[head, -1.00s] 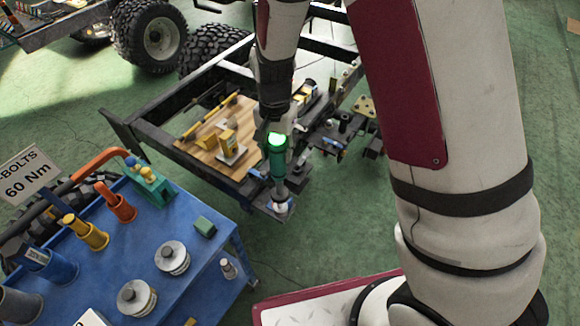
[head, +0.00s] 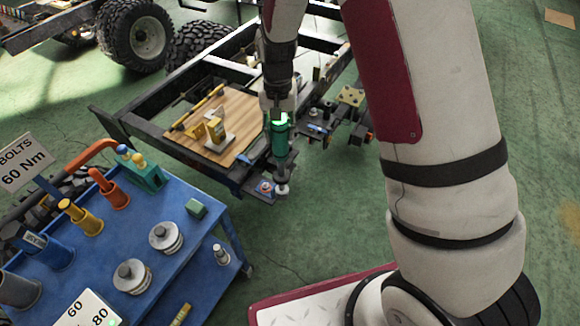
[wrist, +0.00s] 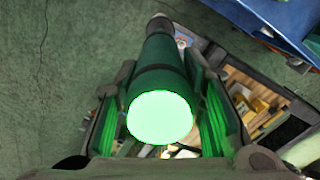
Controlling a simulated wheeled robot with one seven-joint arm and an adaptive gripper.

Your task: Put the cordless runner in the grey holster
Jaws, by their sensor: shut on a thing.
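The cordless runner (head: 281,143) is a dark green cylinder with a glowing green end and a thin grey nose. My gripper (head: 279,113) is shut on it and holds it upright, nose down, by the near corner of the chassis frame. In the wrist view the runner (wrist: 162,62) lies between the two fingers, its lit end facing the camera. The grey holster (head: 18,289) is a tube at the left edge of the blue cart, partly cut off by the picture edge. The runner is well apart from it.
The blue cart (head: 185,272) also carries blue (head: 45,250), yellow (head: 80,217) and orange (head: 108,188) holsters, a green block with pegs, and two round metal stacks. A sign stands at its left. The chassis frame holds a wooden board (head: 240,108). Green floor lies between cart and my base.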

